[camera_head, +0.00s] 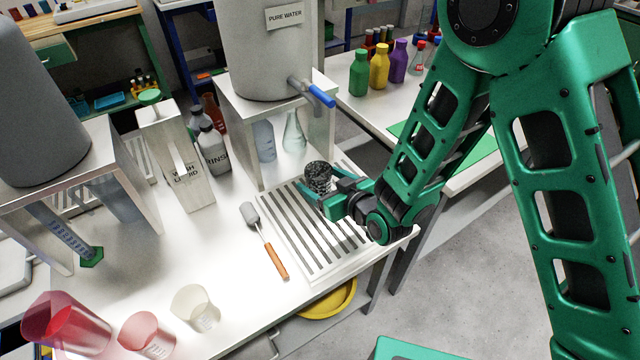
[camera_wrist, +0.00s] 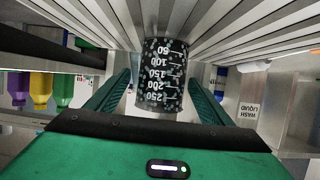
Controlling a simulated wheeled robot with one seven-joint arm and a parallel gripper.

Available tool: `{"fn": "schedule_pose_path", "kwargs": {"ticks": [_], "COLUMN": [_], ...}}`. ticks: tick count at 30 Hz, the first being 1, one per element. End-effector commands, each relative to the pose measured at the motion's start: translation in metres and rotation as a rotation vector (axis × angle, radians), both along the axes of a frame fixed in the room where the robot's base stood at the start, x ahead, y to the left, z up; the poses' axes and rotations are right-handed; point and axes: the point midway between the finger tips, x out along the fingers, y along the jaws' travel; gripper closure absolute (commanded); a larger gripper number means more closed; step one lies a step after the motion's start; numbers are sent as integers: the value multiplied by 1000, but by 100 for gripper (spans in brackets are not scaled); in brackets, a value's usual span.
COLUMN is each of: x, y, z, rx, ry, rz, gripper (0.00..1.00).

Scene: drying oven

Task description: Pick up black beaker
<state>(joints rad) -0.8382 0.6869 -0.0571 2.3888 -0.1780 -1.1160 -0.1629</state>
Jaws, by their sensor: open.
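The black beaker (camera_head: 318,178) is dark and speckled, and stands on the slatted drain rack (camera_head: 285,232) at the right side of the bench. In the wrist view the beaker (camera_wrist: 162,75) shows white volume marks. My gripper (camera_head: 325,199) is at the beaker from the right and front. In the wrist view the fingers of my gripper (camera_wrist: 160,100) are spread, one on each side of the beaker's near end, with a visible gap at the right finger.
A brush (camera_head: 262,238) with an orange handle lies left of the rack. A metal stand (camera_head: 235,130) with a pure water tank (camera_head: 262,55) rises behind the beaker, with a flask (camera_head: 294,135) beneath. A wash liquid container (camera_head: 180,165) stands left.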

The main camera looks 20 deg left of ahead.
Motion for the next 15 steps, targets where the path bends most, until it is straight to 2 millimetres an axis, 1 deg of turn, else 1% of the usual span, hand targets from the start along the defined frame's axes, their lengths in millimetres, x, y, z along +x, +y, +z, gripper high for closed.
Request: {"fn": "schedule_pose_path", "kwargs": {"ticks": [4, 12, 15], "x": [5, 27, 31], "y": [6, 31, 36], "z": [-4, -19, -22], "rx": [0, -1, -1], "ry": [0, -1, 1], "rz": [0, -1, 0], "gripper": [26, 26, 26]}}
